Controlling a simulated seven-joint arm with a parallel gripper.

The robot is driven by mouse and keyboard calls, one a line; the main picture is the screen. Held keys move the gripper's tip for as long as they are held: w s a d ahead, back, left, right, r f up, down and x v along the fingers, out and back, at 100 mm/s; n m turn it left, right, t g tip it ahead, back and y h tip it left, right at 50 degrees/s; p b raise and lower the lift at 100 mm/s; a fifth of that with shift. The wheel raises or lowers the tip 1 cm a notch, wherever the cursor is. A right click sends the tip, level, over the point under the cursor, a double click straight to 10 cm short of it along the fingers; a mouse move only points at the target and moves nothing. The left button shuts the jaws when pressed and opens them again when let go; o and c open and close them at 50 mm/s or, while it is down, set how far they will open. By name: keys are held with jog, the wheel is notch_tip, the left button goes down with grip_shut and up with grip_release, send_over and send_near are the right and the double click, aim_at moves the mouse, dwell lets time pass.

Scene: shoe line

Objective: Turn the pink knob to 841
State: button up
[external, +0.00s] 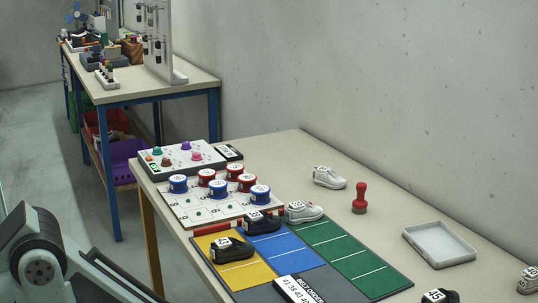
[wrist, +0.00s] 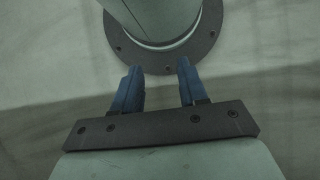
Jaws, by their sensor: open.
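A white control panel (external: 170,162) with several small coloured knobs sits at the far end of the near table. A pink knob (external: 196,155) is on its right part. Another, purple knob (external: 186,146) is just behind it. The number the pink knob points to is too small to read. The gripper is not visible in the external view.
Red and blue round pieces (external: 217,188) stand on a white board (external: 180,205) in front of the panel. Shoes (external: 328,177), a red stamp (external: 359,198), a grey tray (external: 440,246) and coloured mats (external: 345,250) fill the table. A second table (external: 140,92) stands behind.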

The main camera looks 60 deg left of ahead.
jog(key=shift+o, duration=1.3)
jog(key=shift+w+a, duration=0.1)
jog(key=shift+a, duration=0.15)
jog(key=s+a+r+n+y, duration=0.1)
jog(key=a+r+n, duration=0.3)
jog(key=a, duration=1.1)
jog(key=s+a+r+n+g+y, duration=0.15)
jog(key=a+r, duration=0.35)
jog(key=a, duration=1)
jog(key=a+r+n, duration=0.3)
jog(key=a+r, duration=0.2)
jog(key=a, duration=1)
jog(key=w+a+r+n+t+y, duration=0.3)
jog(key=a+r+n, duration=0.4)
jog(key=a+r, duration=1.9)
jog(key=w+a+r+t, duration=0.2)
jog(key=w+a+r, duration=0.3)
jog(key=a+r, duration=0.1)
notch_tip(320, 180, up, 13)
jog(key=m+t+h, duration=0.3)
jog(key=m+h, duration=0.1)
jog(key=h, duration=0.2)
send_over(196, 153)
jog(key=shift+n+y, duration=0.25)
notch_tip(196, 153, down, 13)
jog(key=shift+f, duration=0.15)
